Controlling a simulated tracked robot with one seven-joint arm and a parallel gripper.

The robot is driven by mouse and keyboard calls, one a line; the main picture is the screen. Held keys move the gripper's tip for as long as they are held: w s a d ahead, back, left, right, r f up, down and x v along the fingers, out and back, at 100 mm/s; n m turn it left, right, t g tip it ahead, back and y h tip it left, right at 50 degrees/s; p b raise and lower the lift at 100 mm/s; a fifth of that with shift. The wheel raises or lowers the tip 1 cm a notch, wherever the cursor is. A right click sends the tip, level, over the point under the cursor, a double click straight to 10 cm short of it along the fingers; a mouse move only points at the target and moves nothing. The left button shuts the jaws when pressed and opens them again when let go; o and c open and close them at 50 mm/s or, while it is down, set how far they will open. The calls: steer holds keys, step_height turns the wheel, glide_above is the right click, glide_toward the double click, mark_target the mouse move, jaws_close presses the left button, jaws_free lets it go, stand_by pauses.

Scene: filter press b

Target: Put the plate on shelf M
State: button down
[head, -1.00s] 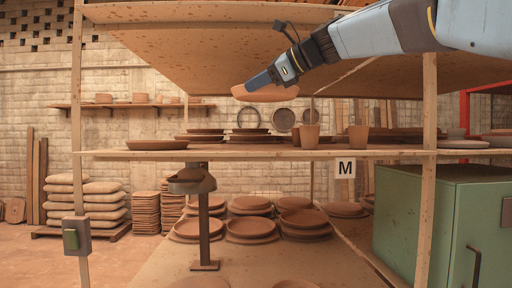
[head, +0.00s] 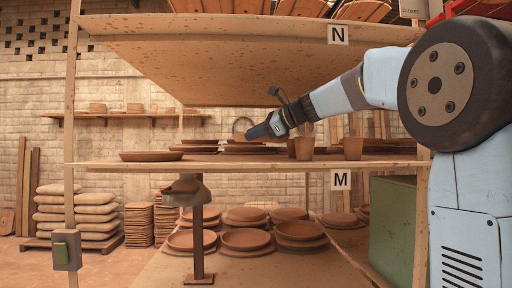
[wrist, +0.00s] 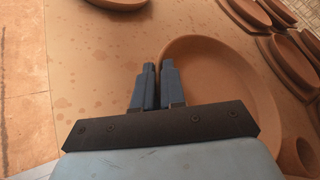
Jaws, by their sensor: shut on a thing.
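My gripper (head: 250,134) is low over shelf M (head: 120,165), the middle board with the M label (head: 341,180) on its front edge. In the wrist view my gripper (wrist: 158,75) is shut on the near left rim of a round terracotta plate (wrist: 228,85), one finger on each side of the rim. A speckled board shows below it. I cannot tell whether the plate touches the board. In the head view the held plate cannot be told apart from the stacked plates behind my gripper.
A single plate (head: 152,156) lies at the left of shelf M. Clay cups (head: 304,148) stand right of my gripper. Shelf N (head: 220,60) hangs above. More plates (head: 245,239) and a lamp-like stand (head: 198,240) are on the lower board. A green cabinet (head: 392,225) is at the right.

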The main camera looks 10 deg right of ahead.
steer(key=shift+w+f, duration=0.25)
step_height(320, 180, down, 2)
steer(key=shift+w+f, duration=0.1)
steer(key=shift+w, duration=0.05)
steer(key=shift+f, duration=0.55)
steer(key=shift+f, duration=0.6)
steer(key=c, duration=1.2)
jaws_free()
steer(key=shift+r, duration=0.5)
steer(key=v, duration=1.2)
steer(key=shift+r, duration=0.1)
